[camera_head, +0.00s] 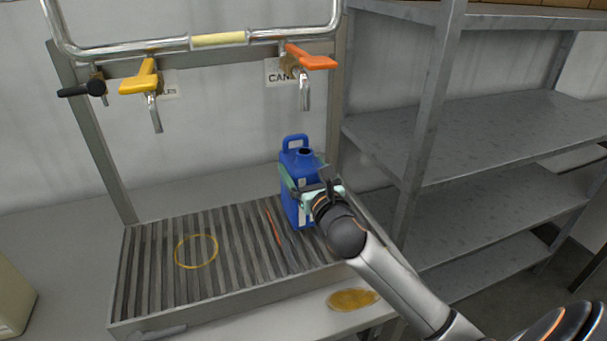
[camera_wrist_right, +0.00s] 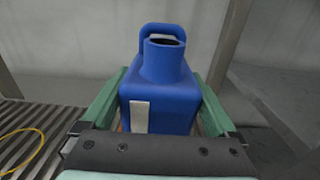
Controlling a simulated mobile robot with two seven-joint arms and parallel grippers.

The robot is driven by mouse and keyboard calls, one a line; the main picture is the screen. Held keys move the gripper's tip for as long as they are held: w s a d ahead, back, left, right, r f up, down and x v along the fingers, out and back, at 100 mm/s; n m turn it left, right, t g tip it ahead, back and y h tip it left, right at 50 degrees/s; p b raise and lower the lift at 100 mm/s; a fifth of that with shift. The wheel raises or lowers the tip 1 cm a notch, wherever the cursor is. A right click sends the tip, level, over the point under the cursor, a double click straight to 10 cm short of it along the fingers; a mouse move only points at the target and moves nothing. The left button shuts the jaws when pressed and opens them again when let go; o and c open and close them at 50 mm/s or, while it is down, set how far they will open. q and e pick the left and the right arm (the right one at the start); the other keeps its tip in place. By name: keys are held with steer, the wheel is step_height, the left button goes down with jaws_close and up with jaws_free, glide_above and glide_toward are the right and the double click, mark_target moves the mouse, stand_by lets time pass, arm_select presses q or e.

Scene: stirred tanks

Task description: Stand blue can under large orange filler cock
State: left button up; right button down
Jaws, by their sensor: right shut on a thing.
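The blue can (camera_head: 297,208) is upright at the right end of the slatted drip tray, below the large orange filler cock (camera_head: 310,60). Its handle is at the back left and its dark open neck faces up. My right gripper (camera_head: 302,180) is shut on the can's sides, coming from the front right. In the right wrist view the blue can (camera_wrist_right: 160,90) sits between the two green fingers (camera_wrist_right: 160,108). The can's base is partly hidden, so I cannot tell whether it touches the slats. My left gripper is not in view.
A smaller yellow cock (camera_head: 141,82) and a black-handled tap (camera_head: 82,89) hang at the left. The slatted tray (camera_head: 150,265) bears a yellow ring mark (camera_head: 196,251) and an orange line (camera_head: 274,227). A brown spill (camera_head: 353,299) lies at the front. Grey shelves (camera_head: 470,130) stand at the right.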

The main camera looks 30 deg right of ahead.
steer(key=shift+f, duration=0.4)
jaws_free()
steer(key=shift+f, duration=0.2)
steer(key=shift+r, duration=0.15)
steer(key=shift+s, duration=0.15)
steer(key=b+v, duration=0.1)
steer(key=v, duration=1)
steer(key=shift+s+a, duration=0.2)
steer(key=shift+s, duration=0.15)
